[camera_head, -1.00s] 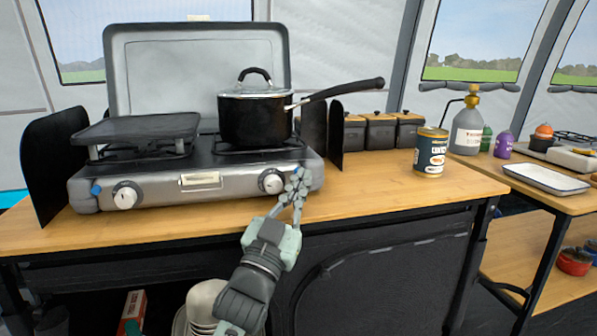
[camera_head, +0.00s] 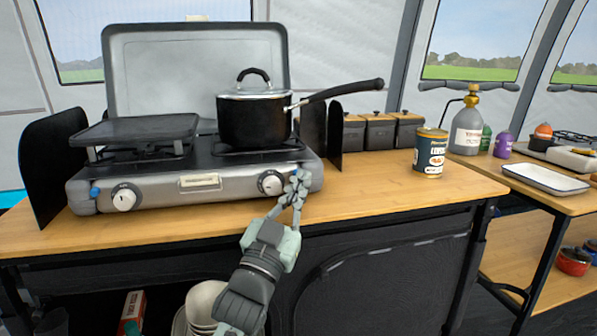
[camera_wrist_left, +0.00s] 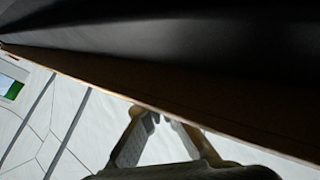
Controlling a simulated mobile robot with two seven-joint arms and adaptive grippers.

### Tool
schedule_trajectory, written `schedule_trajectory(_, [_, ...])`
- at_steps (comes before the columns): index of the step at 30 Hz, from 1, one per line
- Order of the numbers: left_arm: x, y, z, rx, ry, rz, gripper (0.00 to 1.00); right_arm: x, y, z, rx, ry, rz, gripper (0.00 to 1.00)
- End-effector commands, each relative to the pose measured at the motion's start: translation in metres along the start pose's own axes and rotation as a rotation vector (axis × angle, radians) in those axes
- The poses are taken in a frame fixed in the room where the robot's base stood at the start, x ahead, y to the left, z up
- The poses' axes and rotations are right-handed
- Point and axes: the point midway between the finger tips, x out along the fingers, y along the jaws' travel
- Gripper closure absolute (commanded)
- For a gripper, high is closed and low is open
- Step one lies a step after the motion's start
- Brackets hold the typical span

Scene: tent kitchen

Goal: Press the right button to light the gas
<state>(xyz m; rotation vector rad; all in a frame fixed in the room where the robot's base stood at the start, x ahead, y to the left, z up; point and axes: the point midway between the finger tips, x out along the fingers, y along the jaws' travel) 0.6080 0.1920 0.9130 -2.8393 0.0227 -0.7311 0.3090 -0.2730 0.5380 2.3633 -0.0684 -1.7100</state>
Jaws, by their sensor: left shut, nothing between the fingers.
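The silver two-burner gas stove (camera_head: 225,190) stands on the wooden counter. Its right knob (camera_head: 270,182) is white and round, and the blue right button (camera_head: 301,173) shows just to its right, partly covered. A second blue button (camera_head: 95,192) sits beside the left knob (camera_head: 124,198). My left gripper (camera_head: 298,181) is shut and empty, its fingertips right at the right button. I cannot tell whether they touch it. The left wrist view shows the gripper's fingers (camera_wrist_left: 162,122) below a dark surface, with no button visible there. My right gripper is not in view.
A black pot (camera_head: 255,118) with a lid stands on the right burner, its long handle reaching right. A griddle plate (camera_head: 135,129) covers the left burner. A can (camera_head: 430,153) stands on the counter to the right. The counter between stove and can is clear.

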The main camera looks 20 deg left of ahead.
Motion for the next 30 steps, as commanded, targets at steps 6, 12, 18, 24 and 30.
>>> schedule_trajectory(6, [0.005,-0.01,-0.001,0.011,0.001,-0.016,1.0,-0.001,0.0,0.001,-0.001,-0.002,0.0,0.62])
schedule_trajectory(12, [-0.008,0.0,-0.01,0.008,0.002,-0.016,1.0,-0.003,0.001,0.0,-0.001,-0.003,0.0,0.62])
schedule_trajectory(18, [-0.023,0.013,-0.02,0.006,0.003,-0.013,1.0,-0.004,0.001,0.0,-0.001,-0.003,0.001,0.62])
schedule_trajectory(24, [-0.03,0.018,-0.026,0.007,0.005,-0.013,1.0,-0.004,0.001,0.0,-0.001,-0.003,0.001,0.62])
schedule_trajectory(30, [-0.031,0.019,-0.026,0.007,0.006,-0.013,1.0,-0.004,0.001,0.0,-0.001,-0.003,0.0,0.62])
